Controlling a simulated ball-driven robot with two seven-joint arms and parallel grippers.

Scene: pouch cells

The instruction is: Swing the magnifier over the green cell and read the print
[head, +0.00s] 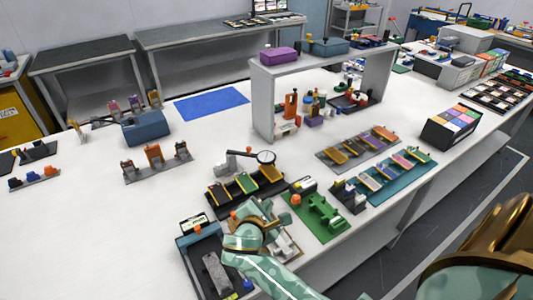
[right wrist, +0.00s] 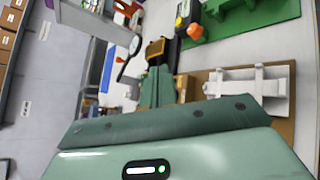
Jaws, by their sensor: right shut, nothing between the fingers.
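The magnifier (head: 265,157) is a dark round ring on a thin arm from a light grey base. In the head view its lens shows just behind the far right end of a black cell tray (head: 213,197). The green cell (head: 246,183) lies in the middle of that tray, apart from the lens. My right gripper (head: 252,211) is shut and empty at the tray's near side, below the cells. In the right wrist view its closed green fingers (right wrist: 158,86) point toward the tray, and the magnifier (right wrist: 135,45) shows beyond them to the left. The print is too small to read.
A green fixture (head: 319,211) with an orange knob stands right of the tray. A grey shelf (head: 262,110) stands behind.

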